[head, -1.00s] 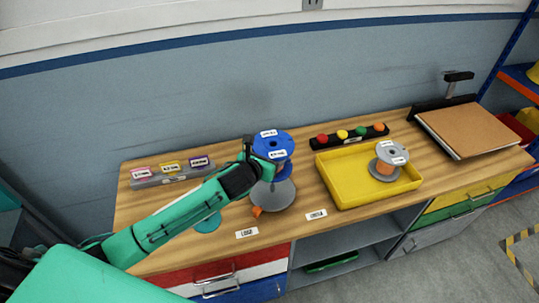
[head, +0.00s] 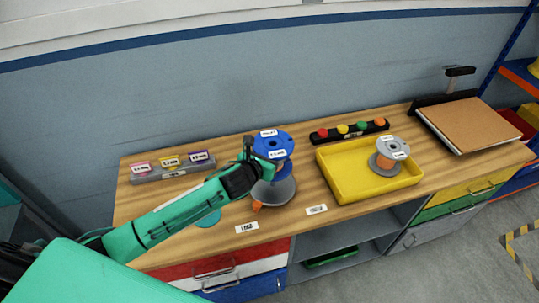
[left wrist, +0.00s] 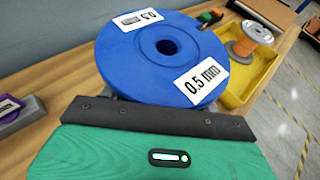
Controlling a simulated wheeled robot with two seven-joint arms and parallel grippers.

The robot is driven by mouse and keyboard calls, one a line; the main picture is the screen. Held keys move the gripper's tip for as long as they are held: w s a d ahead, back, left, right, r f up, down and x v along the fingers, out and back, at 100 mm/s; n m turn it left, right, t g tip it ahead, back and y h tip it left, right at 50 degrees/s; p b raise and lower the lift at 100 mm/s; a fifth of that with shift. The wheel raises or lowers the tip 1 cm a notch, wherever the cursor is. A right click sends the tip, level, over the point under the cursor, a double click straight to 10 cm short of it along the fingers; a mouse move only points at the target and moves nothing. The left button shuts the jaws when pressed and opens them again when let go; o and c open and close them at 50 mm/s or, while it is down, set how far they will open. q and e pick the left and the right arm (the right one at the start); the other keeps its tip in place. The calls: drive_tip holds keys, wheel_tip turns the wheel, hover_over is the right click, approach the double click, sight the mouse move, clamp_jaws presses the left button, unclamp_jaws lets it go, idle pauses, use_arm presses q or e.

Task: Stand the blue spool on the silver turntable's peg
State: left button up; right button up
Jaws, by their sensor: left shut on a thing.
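The blue spool (head: 273,145) has white labels on its top flange and is upright above the silver turntable (head: 280,193). In the left wrist view the spool (left wrist: 130,62) fills the middle, its centre hole facing up. My left gripper (head: 258,165) is shut on the spool from the left side. The turntable's grey disc shows below the spool, with a small orange part at its front left. The peg is hidden by the spool, so I cannot tell whether the spool is around it or above it. My right gripper is out of view.
A yellow tray (head: 337,187) holds a grey spool with orange winding (head: 391,152) to the right. A black strip with coloured knobs (head: 348,132) lies behind the tray. A grey label holder (head: 174,173) stands at the back left. A brown board (head: 470,124) lies far right.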

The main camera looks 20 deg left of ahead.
use_arm(q)
drive_tip(key=shift+r+p, duration=0.15)
drive_tip(key=shift+p, duration=0.25)
drive_tip(key=shift+f, duration=0.3)
idle(0.5)
drive_tip(key=shift+f+b, duration=0.5)
drive_tip(key=shift+f, duration=0.7)
drive_tip(key=shift+p, duration=0.4)
drive_tip(key=shift+f, duration=0.25)
drive_tip(key=shift+f+b, duration=0.6)
drive_tip(key=shift+f, duration=0.7)
drive_tip(key=shift+p, duration=0.35)
drive_tip(key=shift+f, duration=0.25)
idle(0.5)
